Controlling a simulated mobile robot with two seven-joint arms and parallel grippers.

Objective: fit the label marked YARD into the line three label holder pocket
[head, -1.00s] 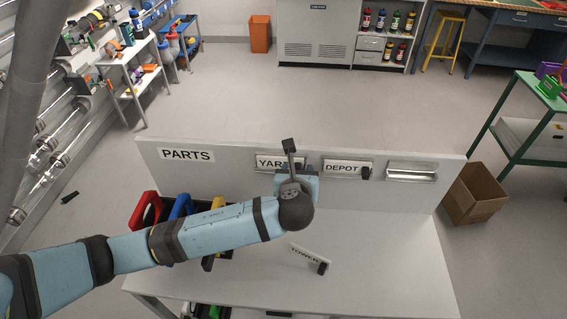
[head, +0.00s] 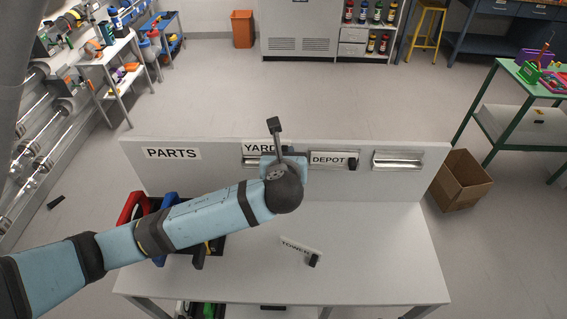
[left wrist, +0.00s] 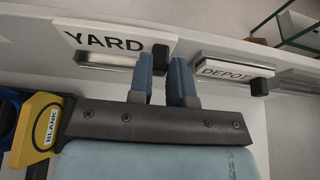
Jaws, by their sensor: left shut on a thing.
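The white YARD label (head: 258,147) sits raised above the left metal pocket (head: 250,161) on the upright panel. In the left wrist view the label (left wrist: 104,42) is slightly tilted, with a bare strip of the pocket (left wrist: 103,60) below it. My left gripper (left wrist: 161,64) is shut on the label's black tab (left wrist: 160,54). In the head view my wrist hides the fingers and the label's right end. The DEPOT label (head: 328,160) is in the middle pocket. The right pocket (head: 398,161) is empty. My right gripper is out of view.
The TOWER label (head: 301,249) lies on the grey bench (head: 370,260). A red bin (head: 131,206) and a blue bin (head: 170,200) stand at the left; a yellow BLANK bin (left wrist: 42,128) shows in the left wrist view. The PARTS sign (head: 172,153) is on the panel. The bench's right side is clear.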

